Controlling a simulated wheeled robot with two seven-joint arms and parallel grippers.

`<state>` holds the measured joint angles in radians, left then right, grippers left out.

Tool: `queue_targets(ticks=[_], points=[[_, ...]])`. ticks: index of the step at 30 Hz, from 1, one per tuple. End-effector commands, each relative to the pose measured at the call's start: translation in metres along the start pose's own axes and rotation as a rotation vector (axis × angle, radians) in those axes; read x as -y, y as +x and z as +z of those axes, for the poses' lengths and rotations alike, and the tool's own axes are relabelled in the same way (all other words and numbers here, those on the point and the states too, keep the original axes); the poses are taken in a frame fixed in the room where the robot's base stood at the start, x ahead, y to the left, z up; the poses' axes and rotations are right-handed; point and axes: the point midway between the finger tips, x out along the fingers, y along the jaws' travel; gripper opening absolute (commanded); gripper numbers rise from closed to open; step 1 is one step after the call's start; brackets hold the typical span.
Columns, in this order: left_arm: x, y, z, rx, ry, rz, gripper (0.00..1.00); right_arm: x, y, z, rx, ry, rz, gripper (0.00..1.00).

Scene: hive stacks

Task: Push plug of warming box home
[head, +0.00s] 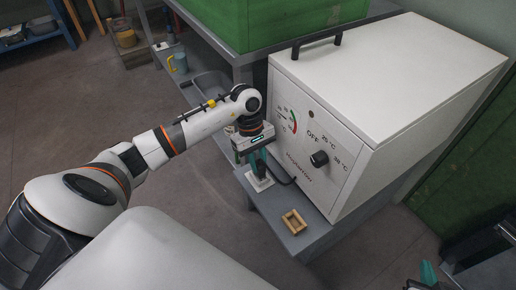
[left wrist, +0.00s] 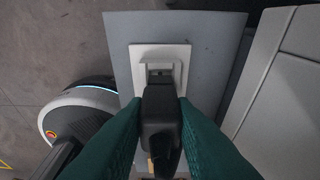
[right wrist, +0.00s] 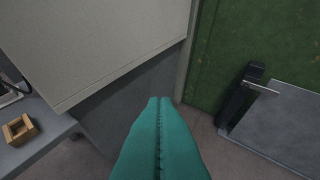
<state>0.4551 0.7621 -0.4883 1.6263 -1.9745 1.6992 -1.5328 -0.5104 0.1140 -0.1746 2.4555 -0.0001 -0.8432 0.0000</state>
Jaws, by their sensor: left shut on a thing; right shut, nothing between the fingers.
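The white warming box (head: 390,80) stands on a grey bench, with a dial (head: 319,158) and a gauge on its front. A white socket plate (head: 259,183) lies on the bench beside it; it also shows in the left wrist view (left wrist: 139,62). My left gripper (head: 259,172) points down over the socket, shut on the black plug (left wrist: 160,125). The plug's front end is at the socket's opening; how deep it sits cannot be told. A dark cable (head: 284,180) runs by the box's foot. My right gripper (right wrist: 158,105) is shut and empty, right of the box.
A small wooden frame (head: 293,221) lies on the grey bench (head: 308,240) near its front corner. A green hive box (head: 270,20) stands behind the left arm. A green panel (right wrist: 240,50) and a grey surface (right wrist: 285,120) lie to the right. A mug (head: 180,63) stands further back.

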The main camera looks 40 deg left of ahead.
Motion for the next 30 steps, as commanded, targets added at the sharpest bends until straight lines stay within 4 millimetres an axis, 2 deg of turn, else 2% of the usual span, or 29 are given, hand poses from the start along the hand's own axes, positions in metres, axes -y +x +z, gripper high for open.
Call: queue_targets(ticks=[30], points=[[0.0, 0.004, 0.001, 0.0, 0.0, -0.001, 0.0, -0.002, 0.003, 0.022, 0.129, -0.002, 0.006, 0.0]])
